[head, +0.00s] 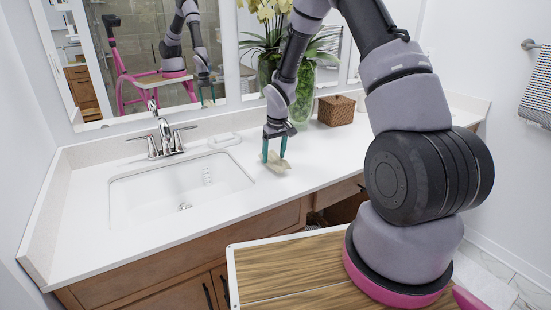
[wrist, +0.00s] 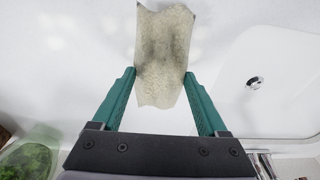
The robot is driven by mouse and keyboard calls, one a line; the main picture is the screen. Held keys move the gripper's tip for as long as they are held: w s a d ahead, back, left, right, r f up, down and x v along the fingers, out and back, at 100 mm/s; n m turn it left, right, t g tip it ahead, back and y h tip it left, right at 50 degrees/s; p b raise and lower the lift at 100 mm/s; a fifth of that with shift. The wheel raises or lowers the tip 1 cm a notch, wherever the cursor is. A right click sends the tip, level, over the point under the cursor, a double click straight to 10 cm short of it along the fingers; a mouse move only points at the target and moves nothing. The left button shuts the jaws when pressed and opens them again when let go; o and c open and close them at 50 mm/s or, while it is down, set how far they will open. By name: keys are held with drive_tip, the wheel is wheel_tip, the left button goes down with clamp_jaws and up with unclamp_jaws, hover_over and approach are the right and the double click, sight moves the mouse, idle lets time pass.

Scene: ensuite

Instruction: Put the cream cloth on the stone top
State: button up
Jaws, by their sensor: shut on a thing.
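My gripper (head: 274,152) is over the white stone top (head: 310,175), to the right of the sink, pointing down. Its green fingers are shut on the cream cloth (head: 277,164), which is at the fingertips, at or just above the stone surface; I cannot tell whether it touches. In the wrist view the cloth (wrist: 165,50) is a rough, slightly bent, oblong piece between the two fingertips (wrist: 160,74), extending beyond them. The white stone top lies behind it there.
The sink (head: 180,188) with its chrome faucet (head: 163,135) is to the left. A woven brown box (head: 336,111) and a green glass vase (head: 303,98) with plants stand behind and right of my gripper. A folded white item (head: 225,140) lies near the faucet. The front right counter is clear.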

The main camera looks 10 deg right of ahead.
drive_tip(key=shift+f, duration=0.85)
drive_tip(key=shift+f, duration=0.1)
drive_tip(key=o, duration=1.2)
wheel_tip(320, 180, up, 12)
drive_tip(key=s, duration=0.2)
wheel_tip(320, 180, up, 18)
drive_tip(key=r+m+t, duration=0.1)
drive_tip(key=m+t, duration=0.1)
drive_tip(key=m, duration=0.1)
hover_over(276, 158)
drive_tip(key=s+d, duration=0.4)
drive_tip(key=s, duration=0.6)
drive_tip(key=s+r+m+t, duration=0.1)
drive_tip(key=s+r, duration=0.2)
drive_tip(key=s, duration=0.3)
drive_tip(key=s+r+m+t+y, duration=0.1)
drive_tip(key=s+r+m, duration=0.1)
drive_tip(key=s, duration=0.4)
drive_tip(key=s+d+r+m+t, duration=0.1)
drive_tip(key=s+r, duration=0.3)
drive_tip(key=s, duration=0.2)
drive_tip(key=shift+d+r+m, duration=0.1)
drive_tip(key=shift+r+m, duration=0.25)
drive_tip(key=shift+m, duration=0.05)
